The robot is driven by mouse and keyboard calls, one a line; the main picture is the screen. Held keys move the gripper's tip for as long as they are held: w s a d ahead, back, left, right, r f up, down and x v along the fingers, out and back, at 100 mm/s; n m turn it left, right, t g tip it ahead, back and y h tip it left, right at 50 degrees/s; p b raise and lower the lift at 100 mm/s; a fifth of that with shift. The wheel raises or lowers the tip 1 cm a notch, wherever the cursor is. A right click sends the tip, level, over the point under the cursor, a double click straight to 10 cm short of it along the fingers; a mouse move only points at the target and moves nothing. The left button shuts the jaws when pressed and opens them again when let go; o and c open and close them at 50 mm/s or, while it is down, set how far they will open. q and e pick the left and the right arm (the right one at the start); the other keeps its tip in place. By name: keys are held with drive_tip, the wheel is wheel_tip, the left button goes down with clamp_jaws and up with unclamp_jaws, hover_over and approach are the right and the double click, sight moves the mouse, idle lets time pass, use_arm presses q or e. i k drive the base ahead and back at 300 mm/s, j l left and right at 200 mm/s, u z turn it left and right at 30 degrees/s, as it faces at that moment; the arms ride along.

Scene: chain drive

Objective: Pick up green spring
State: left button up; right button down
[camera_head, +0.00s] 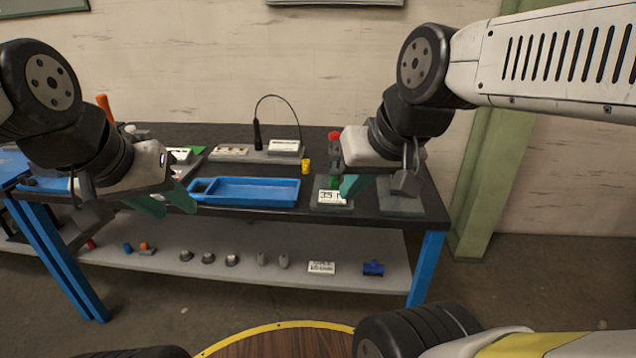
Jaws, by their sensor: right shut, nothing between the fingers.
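A small green part (335,183), perhaps the green spring, shows just above a white display reading about 35 on the dark workbench (260,217). It is too small to make out coils, and a red-topped stand (334,137) rises behind it.
An empty-looking blue tray (247,203) lies between the grippers. Behind it stand a grey device (270,155) with a cable and a small yellow part (306,166). A grey plate (400,208) is at the right. The lower shelf (200,278) holds several small parts.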

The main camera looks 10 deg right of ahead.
sight(334, 180)
drive_tip(key=i+j+z, duration=0.2)
drive_tip(key=z, duration=0.15)
drive_tip(key=i+j+z, duration=0.15)
drive_tip(key=j+z, duration=0.6)
drive_tip(key=i+j, duration=0.05)
